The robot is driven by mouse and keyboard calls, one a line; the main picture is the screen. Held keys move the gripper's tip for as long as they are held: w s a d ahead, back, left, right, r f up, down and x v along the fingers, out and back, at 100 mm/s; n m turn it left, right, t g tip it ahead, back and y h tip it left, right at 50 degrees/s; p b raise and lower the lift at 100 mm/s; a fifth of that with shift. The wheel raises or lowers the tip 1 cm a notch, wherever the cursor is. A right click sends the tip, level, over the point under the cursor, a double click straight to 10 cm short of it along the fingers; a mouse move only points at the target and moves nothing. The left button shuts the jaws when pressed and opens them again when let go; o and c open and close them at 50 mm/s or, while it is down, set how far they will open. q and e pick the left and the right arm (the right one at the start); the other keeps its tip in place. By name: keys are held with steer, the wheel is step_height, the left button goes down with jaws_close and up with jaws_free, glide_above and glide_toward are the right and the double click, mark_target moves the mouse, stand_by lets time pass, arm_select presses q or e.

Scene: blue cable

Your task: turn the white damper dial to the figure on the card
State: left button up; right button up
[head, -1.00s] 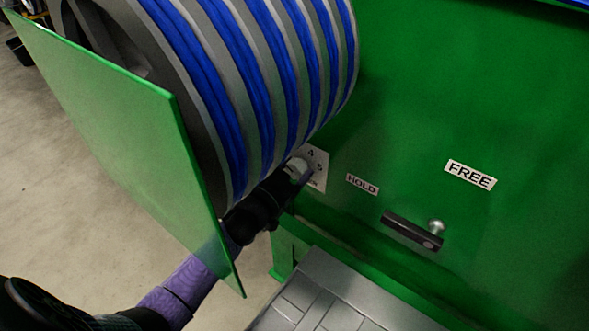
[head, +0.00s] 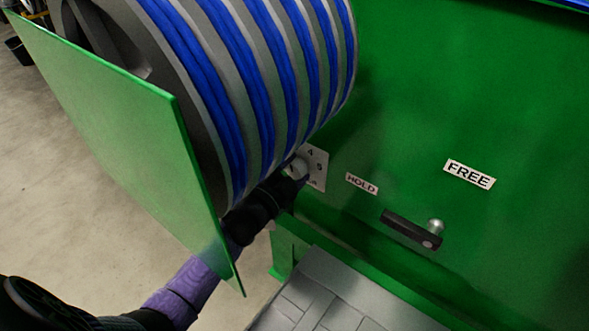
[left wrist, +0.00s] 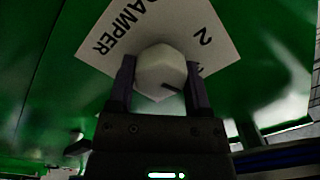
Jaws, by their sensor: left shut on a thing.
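The white damper dial (head: 298,167) sits on a white scale plate (head: 319,169) on the green panel, below the drum. In the left wrist view the dial (left wrist: 161,70) is a pale faceted knob with a dark pointer mark at its lower right. The plate (left wrist: 125,22) there reads "DAMPER" and "2". In the head view the figures 4 and 5 show on it. My left gripper (left wrist: 160,84) is shut on the dial, one finger on each side; it also shows in the head view (head: 292,178). The figure card is not in view. My right gripper is not in view.
A large drum of blue cable (head: 235,80) overhangs the dial. A translucent green guard (head: 120,130) stands left of my arm. To the right are a HOLD label (head: 361,184), a FREE label (head: 470,174) and a black lever (head: 410,229). A grey tread (head: 330,295) lies below.

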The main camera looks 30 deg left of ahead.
arm_select(q)
steer(key=shift+f+m, duration=0.1)
steer(key=shift+m, duration=0.5)
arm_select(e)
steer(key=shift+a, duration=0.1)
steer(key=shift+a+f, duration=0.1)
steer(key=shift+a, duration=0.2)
arm_select(q)
steer(key=o, duration=1.3)
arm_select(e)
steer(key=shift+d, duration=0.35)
arm_select(q)
steer(key=shift+s, duration=0.1)
steer(key=s+p, duration=0.1)
steer(key=s, duration=0.2)
steer(key=s+a+p, duration=0.1)
steer(key=s, duration=0.2)
steer(key=s+p, duration=0.1)
steer(key=s, duration=0.2)
steer(key=shift+s+a, duration=0.15)
steer(key=shift+s, duration=0.25)
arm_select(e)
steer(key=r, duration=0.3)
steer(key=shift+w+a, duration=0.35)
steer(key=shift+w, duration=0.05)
